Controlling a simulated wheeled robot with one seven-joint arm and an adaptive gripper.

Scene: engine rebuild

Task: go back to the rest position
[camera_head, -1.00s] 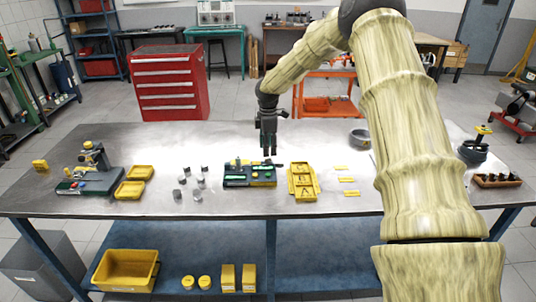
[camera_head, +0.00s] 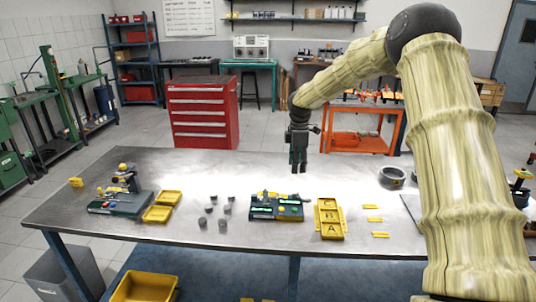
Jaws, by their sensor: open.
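My gripper (camera_head: 298,168) hangs from my arm with its fingers pointing down. It is open and nothing shows between its fingers. It is over the steel workbench (camera_head: 120,236), above and behind the green and black fixture (camera_head: 276,207) and the yellow lettered tray (camera_head: 329,219). It appears apart from both. My arm comes in from the right and covers part of the bench's right side.
Several small metal cylinders (camera_head: 209,208) stand left of the fixture. Yellow trays (camera_head: 158,214) and a green-based device (camera_head: 122,203) are farther left. Yellow labels (camera_head: 374,219) and a grey bowl (camera_head: 392,177) are at right. A red cabinet (camera_head: 204,113) and an orange cart (camera_head: 357,143) stand behind.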

